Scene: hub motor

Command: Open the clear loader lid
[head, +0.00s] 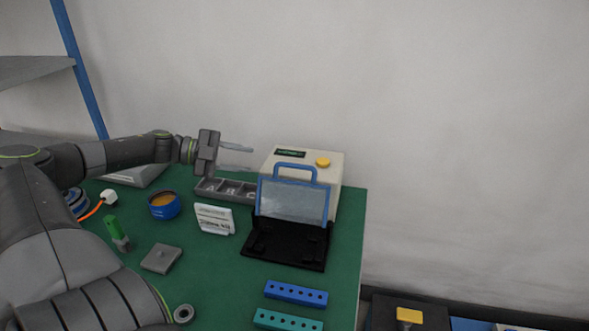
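The clear loader lid (292,200) is a see-through panel in a blue frame with a blue handle (294,166) on top. It stands raised, close to upright, above a black loader base (287,247). A cream box (333,185) with a small dark display and a yellow button stands right behind it. My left gripper (248,159) is to the left of the handle and a little above it, pointing right. Its two fingers are apart with nothing between them, and it looks clear of the lid. My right gripper is not in view.
Blue (296,293) and teal (287,320) hole strips lie in front. The table's right edge is close.

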